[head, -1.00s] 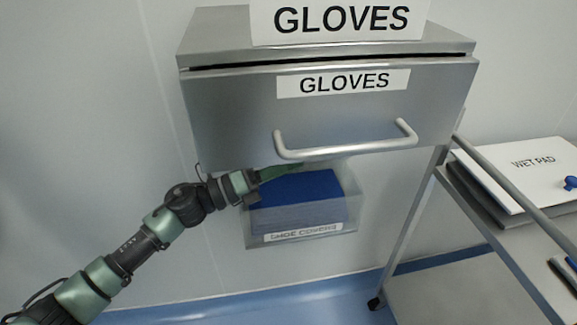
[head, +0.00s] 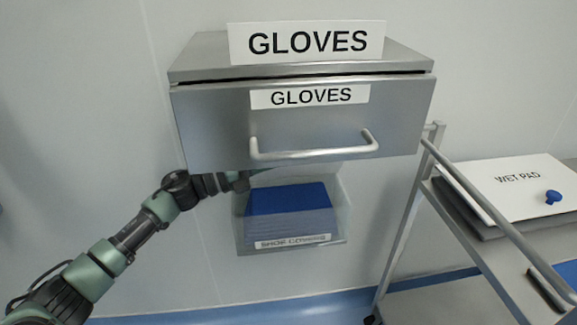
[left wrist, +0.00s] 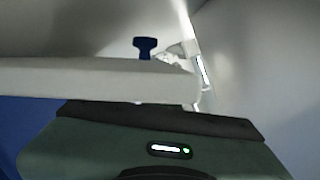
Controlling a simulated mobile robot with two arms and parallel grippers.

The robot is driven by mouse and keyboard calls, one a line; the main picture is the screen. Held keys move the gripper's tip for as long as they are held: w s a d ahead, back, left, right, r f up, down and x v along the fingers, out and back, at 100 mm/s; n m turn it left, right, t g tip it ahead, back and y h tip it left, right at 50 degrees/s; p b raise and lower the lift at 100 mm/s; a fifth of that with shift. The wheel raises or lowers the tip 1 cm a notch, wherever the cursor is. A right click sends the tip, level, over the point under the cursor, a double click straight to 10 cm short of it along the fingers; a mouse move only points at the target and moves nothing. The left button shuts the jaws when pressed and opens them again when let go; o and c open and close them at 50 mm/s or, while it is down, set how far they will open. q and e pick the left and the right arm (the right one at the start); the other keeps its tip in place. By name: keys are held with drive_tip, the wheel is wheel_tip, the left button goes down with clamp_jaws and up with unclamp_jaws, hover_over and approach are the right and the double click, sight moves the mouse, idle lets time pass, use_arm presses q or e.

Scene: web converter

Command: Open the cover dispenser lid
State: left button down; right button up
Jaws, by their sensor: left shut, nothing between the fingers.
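The cover dispenser (head: 240,240) is a clear box labelled SHOE COVERS. It is on the wall below the metal drawer, with blue covers (head: 288,198) inside. A pale translucent panel (head: 338,186) shows above its right side; I cannot tell whether it is the lid or at what angle it stands. My left gripper (head: 240,180) is shut and empty at the dispenser's upper left, just under the drawer. Its fingertips are partly hidden, and contact is unclear. In the left wrist view a pale slab edge (left wrist: 90,78) crosses in front of my gripper body. My right gripper is not in view.
The metal GLOVES drawer (head: 210,130) with a bar handle (head: 312,155) overhangs the dispenser closely. A metal cart (head: 400,235) at the right carries a white WET PAD lid (head: 490,200) with a blue knob (head: 552,197).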

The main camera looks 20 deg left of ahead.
use_arm(q)
drive_tip(key=shift+w+a+r+n+p, duration=0.4)
drive_tip(key=shift+w+a+r+p, duration=0.15)
drive_tip(key=shift+w+a, duration=0.25)
drive_tip(key=shift+w, duration=0.35)
drive_tip(key=shift+s, duration=0.1)
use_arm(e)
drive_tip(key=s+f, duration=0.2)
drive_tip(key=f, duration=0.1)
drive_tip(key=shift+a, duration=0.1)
